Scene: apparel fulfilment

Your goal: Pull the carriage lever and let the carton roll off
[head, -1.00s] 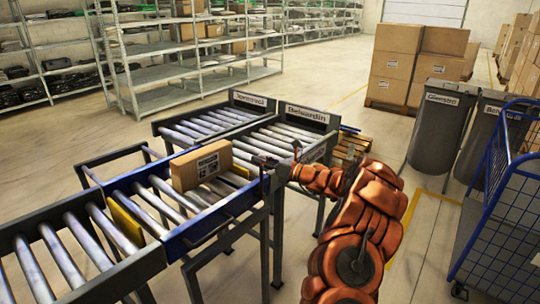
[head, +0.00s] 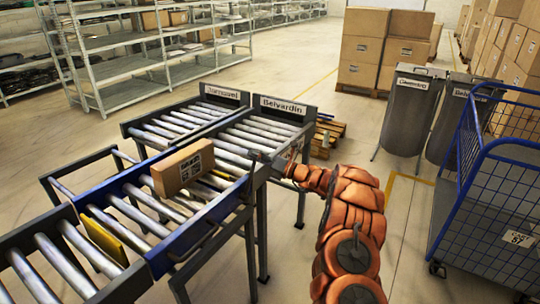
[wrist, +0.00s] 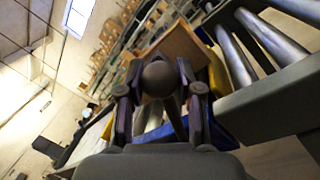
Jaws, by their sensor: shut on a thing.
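A brown carton (head: 183,167) with a printed label lies on the rollers of the blue-sided carriage (head: 200,226). A yellow plate (head: 221,173) shows just right of the carton. My gripper (head: 276,165) is at the carriage's right end, by the near corner of the Belvardin lane. In the wrist view my gripper (wrist: 160,95) is shut on the carriage lever, whose dark round knob (wrist: 160,77) sits between the fingers. The lever's shaft is mostly hidden. The carton (wrist: 184,43) also shows behind the fingers in the wrist view.
Two roller lanes lie beyond the carriage; the right sign reads Belvardin (head: 284,106). A blue wire cage cart (head: 500,190), grey bins (head: 413,112) and a pallet (head: 327,138) stand right.

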